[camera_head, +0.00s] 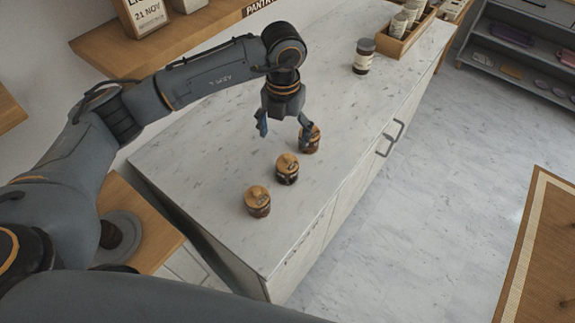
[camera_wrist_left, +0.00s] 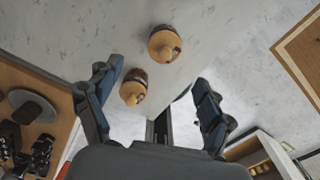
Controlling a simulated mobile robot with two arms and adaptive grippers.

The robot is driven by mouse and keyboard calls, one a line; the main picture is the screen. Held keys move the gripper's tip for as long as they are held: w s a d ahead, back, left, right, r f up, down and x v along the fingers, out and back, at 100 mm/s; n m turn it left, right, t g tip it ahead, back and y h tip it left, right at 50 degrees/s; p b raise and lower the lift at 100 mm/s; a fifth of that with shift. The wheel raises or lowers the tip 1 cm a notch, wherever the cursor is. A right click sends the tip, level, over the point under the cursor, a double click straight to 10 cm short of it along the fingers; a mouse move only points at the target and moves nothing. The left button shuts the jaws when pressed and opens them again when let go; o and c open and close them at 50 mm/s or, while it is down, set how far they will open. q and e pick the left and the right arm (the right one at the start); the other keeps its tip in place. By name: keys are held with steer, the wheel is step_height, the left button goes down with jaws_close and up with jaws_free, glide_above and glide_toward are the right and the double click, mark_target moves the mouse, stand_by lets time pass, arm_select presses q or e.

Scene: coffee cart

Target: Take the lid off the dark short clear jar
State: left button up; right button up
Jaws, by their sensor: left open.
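Three short clear jars with round wooden lids and knobs stand in a row on the marble counter (camera_head: 200,160). The middle jar (camera_head: 287,171) looks the darkest inside. The near jar (camera_head: 258,203) looks brown, and the far jar (camera_head: 309,141) amber-brown. My left gripper (camera_head: 283,128) is open and empty above the counter, behind the middle jar. One finger overlaps the far jar's edge in the head view; I cannot tell if they touch. In the left wrist view two lidded jars (camera_wrist_left: 165,45) (camera_wrist_left: 132,88) show beyond the open fingers (camera_wrist_left: 155,88). My right gripper is out of view.
A taller dark jar with a white label (camera_head: 363,57) stands farther back, near a wooden crate (camera_head: 405,40) of jars. A wooden shelf (camera_head: 120,55) runs along the wall at left. The counter left of the row is clear.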

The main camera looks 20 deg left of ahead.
mark_target(287, 156)
arm_select(q)
step_height(287, 156, down, 3)
steer(key=shift+w+f+b, duration=0.1)
steer(key=shift+f+b, duration=0.1)
steer(key=shift+b, duration=0.3)
steer(key=f, duration=0.1)
steer(key=f+b, duration=0.1)
steer(key=f, duration=0.1)
steer(key=f+b, duration=0.1)
steer(key=shift+d+f, duration=0.4)
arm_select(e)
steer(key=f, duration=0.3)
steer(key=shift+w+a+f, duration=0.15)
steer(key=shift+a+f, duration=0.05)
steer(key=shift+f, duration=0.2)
arm_select(q)
jaws_close()
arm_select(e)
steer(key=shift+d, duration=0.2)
